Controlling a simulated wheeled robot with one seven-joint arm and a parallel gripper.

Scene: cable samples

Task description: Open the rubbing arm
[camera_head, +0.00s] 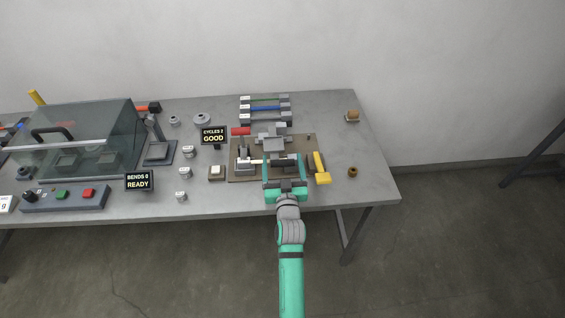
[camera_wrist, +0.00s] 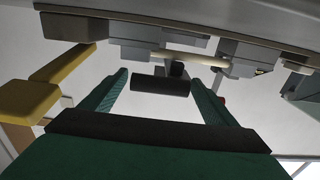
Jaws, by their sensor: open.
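The rubbing fixture sits on a brown base board (camera_head: 236,174) near the front of the table. A pale rod (camera_head: 257,161) runs across it, and a dark cylindrical handle (camera_head: 285,162), apparently the rubbing arm's grip, lies at its right. My gripper (camera_head: 284,168) reaches in from the front, with teal fingers open on either side of this handle. In the wrist view the black handle (camera_wrist: 160,85) lies crosswise between the open fingertips (camera_wrist: 158,80), with small gaps at its ends. Part of the arm behind the handle is hidden.
A yellow lever (camera_head: 321,168) stands close to the right of my gripper. A red-handled clamp (camera_head: 241,131) is at the board's back left. A "CYCLES 2 GOOD" display (camera_head: 213,135) and a white button box (camera_head: 216,172) stand left. The table's right front is mostly clear.

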